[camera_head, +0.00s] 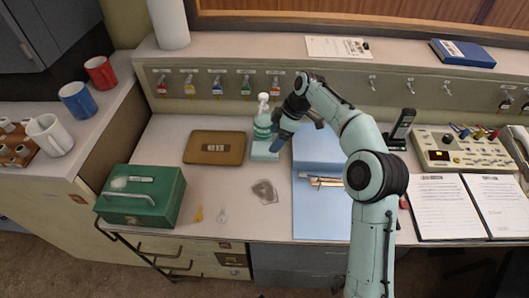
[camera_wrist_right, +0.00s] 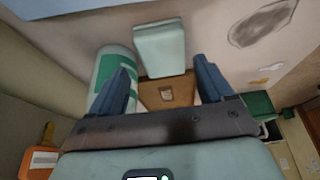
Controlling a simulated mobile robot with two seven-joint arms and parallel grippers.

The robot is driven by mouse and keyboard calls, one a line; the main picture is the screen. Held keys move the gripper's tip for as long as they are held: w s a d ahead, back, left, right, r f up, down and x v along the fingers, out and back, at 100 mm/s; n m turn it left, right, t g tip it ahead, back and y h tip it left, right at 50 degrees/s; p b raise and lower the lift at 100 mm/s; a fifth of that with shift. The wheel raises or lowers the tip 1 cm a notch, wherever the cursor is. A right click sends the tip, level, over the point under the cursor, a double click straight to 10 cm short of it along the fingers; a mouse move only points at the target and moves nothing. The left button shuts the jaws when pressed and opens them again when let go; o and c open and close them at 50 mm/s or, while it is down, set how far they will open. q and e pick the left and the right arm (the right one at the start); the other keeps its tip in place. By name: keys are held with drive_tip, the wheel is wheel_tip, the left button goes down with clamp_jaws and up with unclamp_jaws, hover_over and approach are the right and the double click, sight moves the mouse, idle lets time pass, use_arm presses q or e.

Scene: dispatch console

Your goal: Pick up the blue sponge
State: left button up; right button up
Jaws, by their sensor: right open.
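The blue sponge is a pale blue-green block (camera_head: 263,151) lying on the desk in front of a spray bottle. In the right wrist view the sponge (camera_wrist_right: 160,48) shows just beyond the fingertips, roughly centred in the gap between them. My right gripper (camera_head: 277,145) is right above and beside the sponge in the head view. In the wrist view its two dark blue fingers (camera_wrist_right: 161,66) stand apart with nothing held between them. Whether a finger touches the sponge cannot be told. My left gripper is not in view.
The bottle (camera_head: 263,118) with a green label stands close behind the sponge. A brown tray (camera_head: 197,159) lies to its left, and a blue folder (camera_head: 318,215) to its right. A green cash box (camera_head: 160,208) stands at front left. A grey patch (camera_head: 264,191) lies in front.

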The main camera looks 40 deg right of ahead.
drive_tip(key=b+x, duration=0.1)
drive_tip(key=x, duration=0.4)
drive_tip(key=shift+a+f+b, duration=0.25)
drive_tip(key=shift+a+b, duration=0.05)
drive_tip(key=shift+b, duration=0.05)
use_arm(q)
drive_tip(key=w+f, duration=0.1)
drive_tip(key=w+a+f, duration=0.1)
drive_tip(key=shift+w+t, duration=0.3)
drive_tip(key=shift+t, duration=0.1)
use_arm(e)
drive_tip(key=shift+r, duration=0.1)
drive_tip(key=c, duration=0.9)
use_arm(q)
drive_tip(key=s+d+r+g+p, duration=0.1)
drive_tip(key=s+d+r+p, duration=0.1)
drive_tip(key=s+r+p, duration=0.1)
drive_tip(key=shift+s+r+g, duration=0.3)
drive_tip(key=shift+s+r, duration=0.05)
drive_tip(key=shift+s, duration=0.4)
use_arm(e)
wheel_tip(320, 180, up, 10)
